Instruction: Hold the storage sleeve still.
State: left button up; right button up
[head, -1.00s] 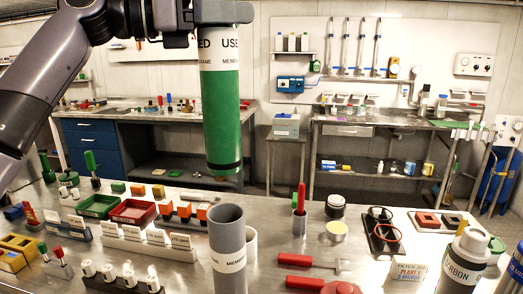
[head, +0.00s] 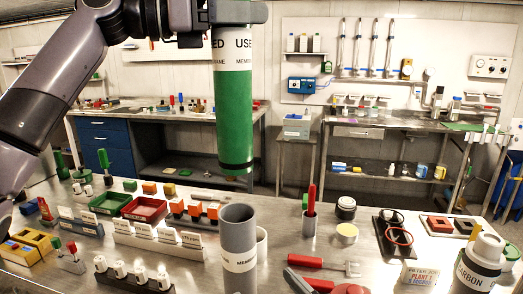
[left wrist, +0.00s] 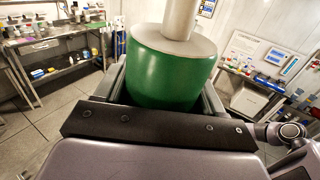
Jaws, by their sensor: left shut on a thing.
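The storage sleeve (head: 239,262) is a grey, open-topped tube with a white band lettered in dark, standing upright at the front of the steel bench in the head view. My left gripper (head: 236,14) is shut around the top of a green membrane cylinder (head: 235,120) with a white lettered band. The cylinder hangs upright, its lower end appearing just above the sleeve's mouth and apart from it. The left wrist view shows the green cylinder (left wrist: 172,75) between the fingers, with a pale metal stem (left wrist: 180,18) on its end.
A pale cylinder (head: 262,245) stands right behind the sleeve. Left are a row of white cards (head: 160,240) and green and red trays (head: 145,209).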

aim_at(239, 254)
jog(key=x, duration=1.1)
jog(key=shift+w+a, duration=0.2)
jog(key=shift+w, duration=0.15)
jog(key=c, duration=1.2)
jog(key=o, duration=1.2)
jog(key=c, duration=1.2)
